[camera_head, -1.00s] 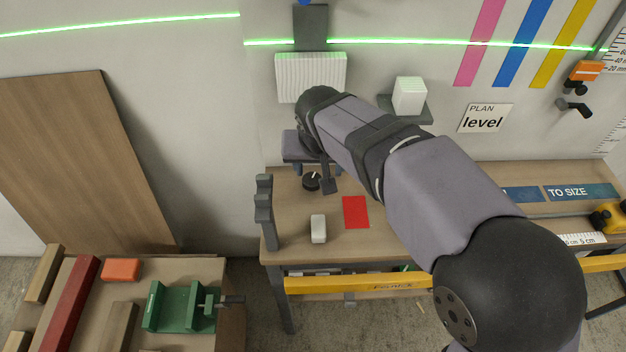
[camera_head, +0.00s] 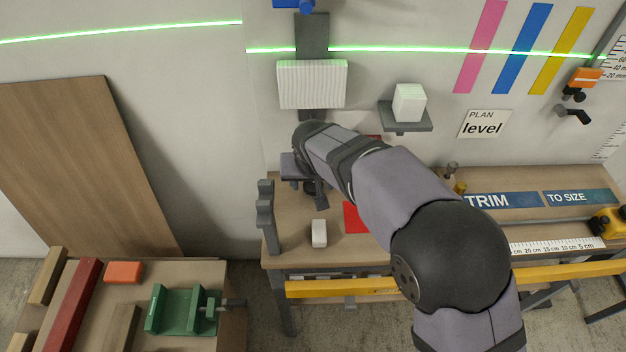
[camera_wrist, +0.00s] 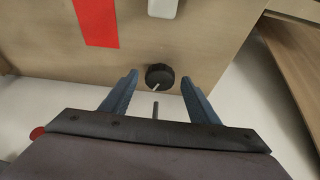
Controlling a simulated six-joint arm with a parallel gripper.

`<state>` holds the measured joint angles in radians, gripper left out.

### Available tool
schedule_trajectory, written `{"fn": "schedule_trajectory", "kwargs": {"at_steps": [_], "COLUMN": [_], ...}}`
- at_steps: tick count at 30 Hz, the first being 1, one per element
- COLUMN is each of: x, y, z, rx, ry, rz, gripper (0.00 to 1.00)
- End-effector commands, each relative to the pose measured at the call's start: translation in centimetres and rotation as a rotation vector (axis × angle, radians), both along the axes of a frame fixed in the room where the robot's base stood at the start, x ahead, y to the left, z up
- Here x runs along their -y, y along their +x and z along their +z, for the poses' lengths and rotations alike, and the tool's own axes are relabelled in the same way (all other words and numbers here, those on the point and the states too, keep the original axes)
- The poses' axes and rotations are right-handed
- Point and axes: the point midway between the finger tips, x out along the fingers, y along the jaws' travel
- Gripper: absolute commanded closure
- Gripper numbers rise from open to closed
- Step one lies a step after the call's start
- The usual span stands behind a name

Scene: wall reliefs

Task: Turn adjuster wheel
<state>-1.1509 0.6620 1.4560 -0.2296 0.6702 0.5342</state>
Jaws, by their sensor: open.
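The adjuster wheel is a black round knob (camera_wrist: 159,77) with a white pointer mark. In the wrist view it sits on the wooden bench just beyond my fingertips. A thin dark rod stands between it and the gripper's base. My gripper (camera_wrist: 132,85) is open and empty, with one blue-grey finger left of the knob and one right of it. The fingers are apart from the knob in that picture. In the head view my gripper (camera_head: 316,196) hangs over the bench's back left and mostly hides the knob.
On the bench (camera_head: 288,232) are a white block (camera_head: 319,233) and a red card (camera_head: 352,218), partly behind my arm. A grey notched post (camera_head: 267,215) stands at the left edge. A ribbed white panel (camera_head: 312,83) and a small shelf (camera_head: 408,122) are on the wall above.

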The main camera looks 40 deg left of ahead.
Motion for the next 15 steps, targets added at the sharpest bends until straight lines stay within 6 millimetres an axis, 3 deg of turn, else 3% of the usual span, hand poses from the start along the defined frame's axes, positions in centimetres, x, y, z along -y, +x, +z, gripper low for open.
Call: {"fn": "schedule_trajectory", "kwargs": {"at_steps": [9,14,15], "x": [-0.07,-0.06,-0.07], "y": [0.09,0.08,0.07], "z": [-0.17,-0.16,-0.16], "rx": [0.001,0.001,0.001], "ry": [0.001,0.001,0.001], "rz": [0.000,0.000,0.000], "gripper": [0.47,0.86,0.86]}}
